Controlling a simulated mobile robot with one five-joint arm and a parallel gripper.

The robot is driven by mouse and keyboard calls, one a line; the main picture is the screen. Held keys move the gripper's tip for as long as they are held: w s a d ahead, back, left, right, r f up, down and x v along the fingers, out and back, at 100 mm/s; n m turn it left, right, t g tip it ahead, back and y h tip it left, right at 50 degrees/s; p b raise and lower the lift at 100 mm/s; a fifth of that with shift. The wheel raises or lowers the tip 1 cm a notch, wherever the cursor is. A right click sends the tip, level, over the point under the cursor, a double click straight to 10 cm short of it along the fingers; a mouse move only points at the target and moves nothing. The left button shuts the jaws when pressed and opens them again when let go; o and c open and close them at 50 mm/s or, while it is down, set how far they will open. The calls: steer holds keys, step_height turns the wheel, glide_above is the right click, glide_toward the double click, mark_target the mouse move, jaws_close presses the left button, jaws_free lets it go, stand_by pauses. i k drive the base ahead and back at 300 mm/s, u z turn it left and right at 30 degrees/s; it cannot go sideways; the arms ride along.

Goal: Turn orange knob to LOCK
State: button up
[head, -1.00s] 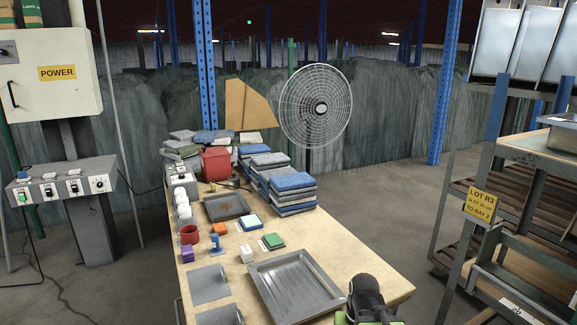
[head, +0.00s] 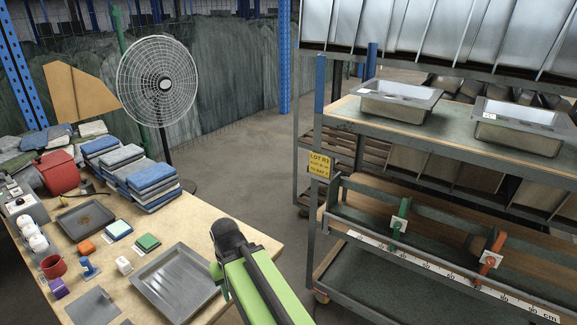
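No LOCK lettering is readable from here. My green and black arm (head: 260,285) rises from the bottom centre, in front of the table's right edge. It is well left of the orange knob and apart from it. The fingers of my gripper cannot be made out, so whether it is open or shut does not show.
A green handle (head: 399,222) sits left of the orange knob on the same white scale (head: 430,268). Steel sinks (head: 397,98) stand on the rack top. A yellow LOT R3 sign (head: 319,164) hangs on its post. The table (head: 205,218) is at left; open floor lies between.

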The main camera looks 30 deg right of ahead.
mark_target(490, 261)
steer(key=u, duration=0.55)
steer(key=k, duration=0.1)
steer(key=z, duration=3.1)
steer(key=k, duration=0.8)
steer(key=u, duration=0.15)
steer(key=i, duration=0.8)
steer(key=u, duration=0.15)
steer(key=k, duration=0.35)
steer(key=z, duration=0.05)
